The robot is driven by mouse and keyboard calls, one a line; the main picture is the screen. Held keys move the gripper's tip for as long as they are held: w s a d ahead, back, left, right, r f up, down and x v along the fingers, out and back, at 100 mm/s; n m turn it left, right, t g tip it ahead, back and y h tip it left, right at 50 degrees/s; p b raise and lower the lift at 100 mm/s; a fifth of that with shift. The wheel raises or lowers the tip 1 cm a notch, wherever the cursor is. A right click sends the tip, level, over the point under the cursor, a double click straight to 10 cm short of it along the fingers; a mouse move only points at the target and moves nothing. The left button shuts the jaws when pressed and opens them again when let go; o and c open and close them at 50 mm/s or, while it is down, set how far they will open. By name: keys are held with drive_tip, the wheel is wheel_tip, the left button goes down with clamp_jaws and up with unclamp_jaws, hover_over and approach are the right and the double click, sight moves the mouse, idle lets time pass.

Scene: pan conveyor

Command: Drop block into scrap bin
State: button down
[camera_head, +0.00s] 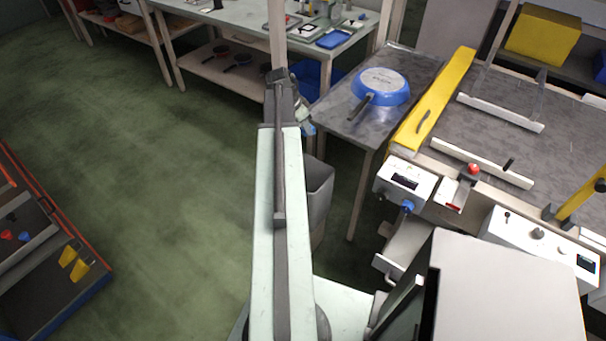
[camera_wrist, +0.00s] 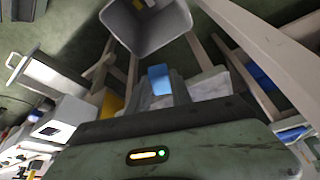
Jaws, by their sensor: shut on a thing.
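A small blue block (camera_wrist: 159,79) is held at the tip of my gripper (camera_wrist: 163,92) in the wrist view. My gripper is shut on it. In the head view my gripper (camera_head: 305,122) is mostly hidden behind my arm, with a bit of blue showing beside it. The scrap bin (camera_head: 319,196) is a grey open-topped bin on the floor, partly hidden by my arm. In the wrist view the bin (camera_wrist: 150,40) is at the top, beyond the block and apart from it, with a yellow piece and a pale piece inside.
A yellow guard (camera_head: 435,100) borders the conveyor (camera_head: 530,150). A workbench (camera_head: 240,17) stands at the back. Green floor is clear to the left, up to a tool cart (camera_head: 45,250).

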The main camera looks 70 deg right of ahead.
wheel_tip(320, 180, down, 19)
drive_tip(key=b, duration=1.5)
drive_tip(key=shift+w, duration=0.15)
drive_tip(key=shift+a, duration=0.1)
drive_tip(key=c, duration=1.1)
unclamp_jaws()
drive_tip(key=p+v, duration=0.6)
drive_tip(key=v, duration=0.1)
drive_tip(key=shift+w+r+p, duration=0.1)
drive_tip(key=shift+r+p, duration=0.25)
